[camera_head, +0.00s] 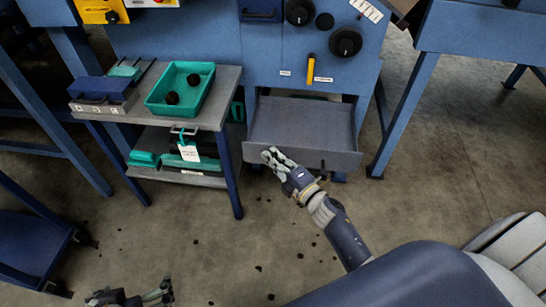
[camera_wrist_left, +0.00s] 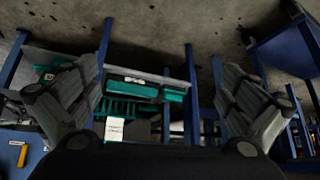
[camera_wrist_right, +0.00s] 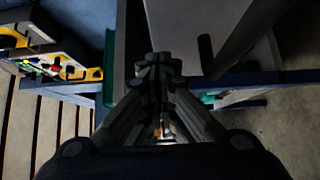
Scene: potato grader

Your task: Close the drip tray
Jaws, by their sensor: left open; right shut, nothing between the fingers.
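The drip tray (camera_head: 303,122) is a grey, shallow drawer under the blue machine. It is pulled out toward me, with its front lip (camera_head: 315,160) well clear of the machine's front. My right gripper (camera_head: 268,154) is shut and empty at the left end of that lip; I cannot tell whether it touches. Its closed fingertips show in the right wrist view (camera_wrist_right: 158,62). My left gripper (camera_head: 137,292) is open and empty, low over the floor at the bottom left. Its spread fingers also show in the left wrist view (camera_wrist_left: 160,100).
A blue machine leg (camera_head: 405,112) stands right of the tray. Dark bits litter the floor; the floor before the tray is otherwise clear.

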